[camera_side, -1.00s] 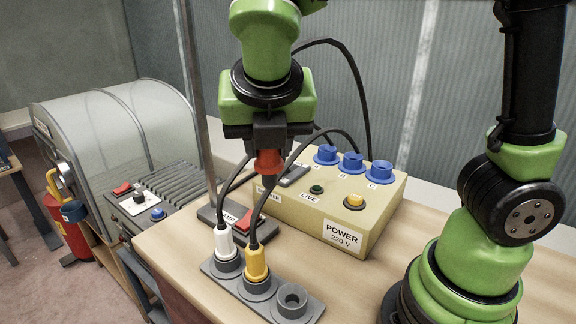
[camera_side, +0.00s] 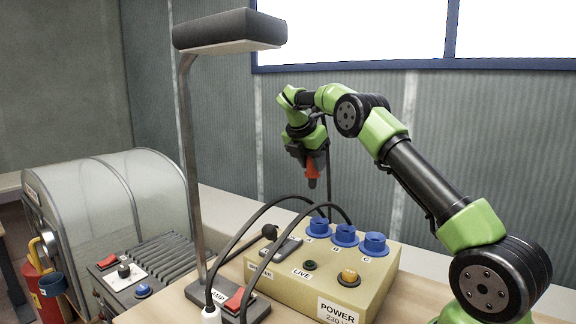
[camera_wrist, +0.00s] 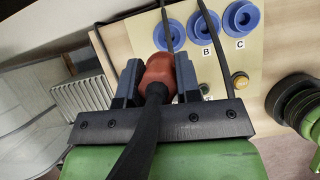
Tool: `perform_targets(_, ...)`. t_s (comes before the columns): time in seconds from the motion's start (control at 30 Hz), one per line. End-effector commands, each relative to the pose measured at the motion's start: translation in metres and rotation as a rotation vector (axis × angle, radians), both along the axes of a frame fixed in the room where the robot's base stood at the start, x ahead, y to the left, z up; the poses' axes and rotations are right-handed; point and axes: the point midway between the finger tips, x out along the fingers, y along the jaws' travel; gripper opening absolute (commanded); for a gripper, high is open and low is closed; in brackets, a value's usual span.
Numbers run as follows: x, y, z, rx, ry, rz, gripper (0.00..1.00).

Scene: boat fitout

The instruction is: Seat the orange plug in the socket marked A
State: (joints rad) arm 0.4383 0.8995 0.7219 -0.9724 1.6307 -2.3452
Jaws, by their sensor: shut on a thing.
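My gripper (camera_side: 311,167) is shut on the orange plug (camera_side: 312,171), which hangs nose down in the side view. In the wrist view the plug (camera_wrist: 160,70) sits between both fingers, its black cord running toward the camera. The socket marked A (camera_side: 318,228) is the leftmost of three blue round sockets on the beige power box (camera_side: 306,296). The plug is above socket A in the side view, with a clear gap. In the wrist view the plug partly covers socket A (camera_wrist: 171,36), and its A label is hidden.
Blue sockets B (camera_side: 345,236) and C (camera_side: 374,244) stand right of A. A yellow button (camera_side: 348,277) is on the box. Black cords arch over its left side. A lamp (camera_side: 228,31) on a post stands left. A white plug (camera_side: 211,314) shows at the bottom edge.

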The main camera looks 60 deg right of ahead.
Motion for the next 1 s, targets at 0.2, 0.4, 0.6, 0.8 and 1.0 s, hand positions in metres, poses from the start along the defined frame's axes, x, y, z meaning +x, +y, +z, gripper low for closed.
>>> perform_targets(0.2, -0.012, -0.028, -0.011, 0.006, 0.001, -0.056, 0.04)
perform_targets(0.4, -0.011, -0.027, -0.030, 0.006, -0.003, -0.054, 0.04)
perform_targets(0.6, -0.011, -0.027, -0.053, 0.004, -0.003, -0.052, 0.04)
perform_targets(0.8, -0.011, -0.026, -0.066, 0.004, -0.003, -0.053, 0.04)
perform_targets(1.0, -0.011, -0.026, -0.079, 0.004, -0.003, -0.053, 0.04)
